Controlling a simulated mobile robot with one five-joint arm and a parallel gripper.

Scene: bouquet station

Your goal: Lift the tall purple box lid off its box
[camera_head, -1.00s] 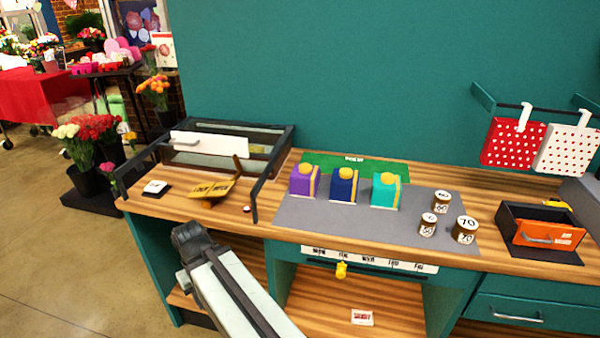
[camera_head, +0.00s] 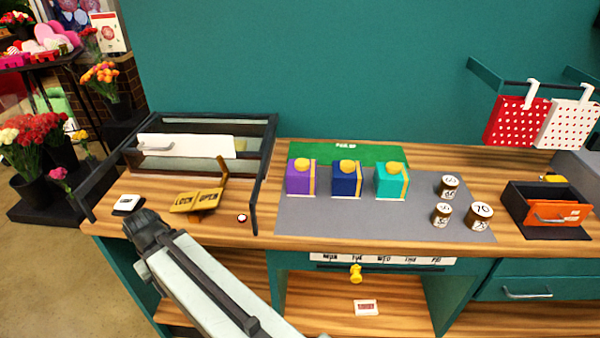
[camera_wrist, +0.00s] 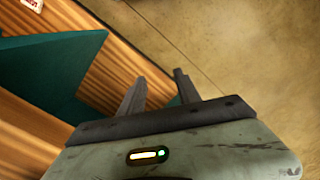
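The tall purple box (camera_head: 299,180) stands upright on the grey mat, at the left of a row of three boxes. Its lid has a yellow knob (camera_head: 302,164) on top and a yellow band down the right side; the lid is on the box. My gripper (camera_head: 140,222) is at the counter's front left, well left of and nearer than the box. In the wrist view my gripper (camera_wrist: 160,78) has its two fingers apart with nothing between them. The purple box is not in the wrist view.
A blue box (camera_head: 345,181) and a teal box (camera_head: 390,182) stand to the right. Several numbered weights, including one marked 70 (camera_head: 479,216), are farther right.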

